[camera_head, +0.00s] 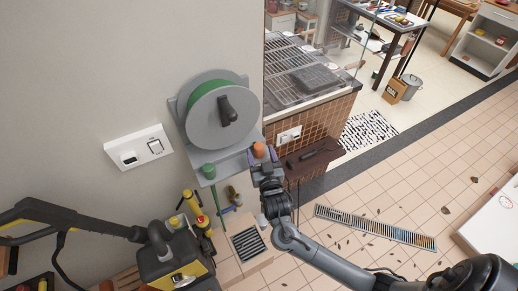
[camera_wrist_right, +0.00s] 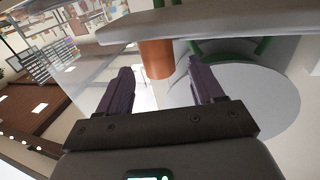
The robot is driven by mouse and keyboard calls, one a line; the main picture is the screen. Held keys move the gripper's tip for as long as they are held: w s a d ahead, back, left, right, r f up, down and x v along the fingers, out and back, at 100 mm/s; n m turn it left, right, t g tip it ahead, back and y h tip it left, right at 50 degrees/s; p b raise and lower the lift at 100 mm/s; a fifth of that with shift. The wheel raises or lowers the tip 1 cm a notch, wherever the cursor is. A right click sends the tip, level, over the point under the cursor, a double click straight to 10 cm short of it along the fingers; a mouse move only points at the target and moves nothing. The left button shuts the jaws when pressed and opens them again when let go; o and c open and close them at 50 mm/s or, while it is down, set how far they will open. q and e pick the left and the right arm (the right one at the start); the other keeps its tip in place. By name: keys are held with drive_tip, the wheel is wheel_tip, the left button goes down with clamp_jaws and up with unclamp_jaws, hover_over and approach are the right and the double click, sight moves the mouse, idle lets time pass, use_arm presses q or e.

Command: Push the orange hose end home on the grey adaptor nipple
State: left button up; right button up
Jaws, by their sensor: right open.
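The orange hose end (camera_head: 259,150) shows as a short orange piece at the right end of the grey shelf below the hose reel. In the right wrist view the orange piece (camera_wrist_right: 156,58) is a cylinder against the edge of a pale plate. My right gripper (camera_head: 263,160) is open, with its two dark purple fingers apart. In the wrist view the orange piece lies beyond the fingertips, between their lines, and I see no contact. I cannot make out the grey adaptor nipple. My left gripper is not in view.
The grey reel (camera_head: 215,112) with green hose hangs on the wall above the shelf (camera_head: 232,161). A green fitting (camera_head: 208,171) stands at the shelf's left end. A tiled grill counter (camera_head: 318,122) is close on the right. A yellow-black machine (camera_head: 172,262) stands lower left.

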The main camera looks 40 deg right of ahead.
sight(260, 151)
drive_tip(key=shift+w+d+r, duration=0.1)
drive_tip(key=shift+w+d, duration=0.2)
drive_tip(key=shift+w, duration=0.25)
drive_tip(key=x, duration=0.3)
drive_tip(key=shift+w+p, duration=0.1)
drive_tip(key=shift+p, duration=0.3)
drive_tip(key=shift+w+d, duration=0.2)
drive_tip(key=shift+w, duration=0.15)
drive_tip(key=c, duration=1.1)
drive_tip(key=shift+o, duration=0.2)
drive_tip(key=shift+r, duration=0.1)
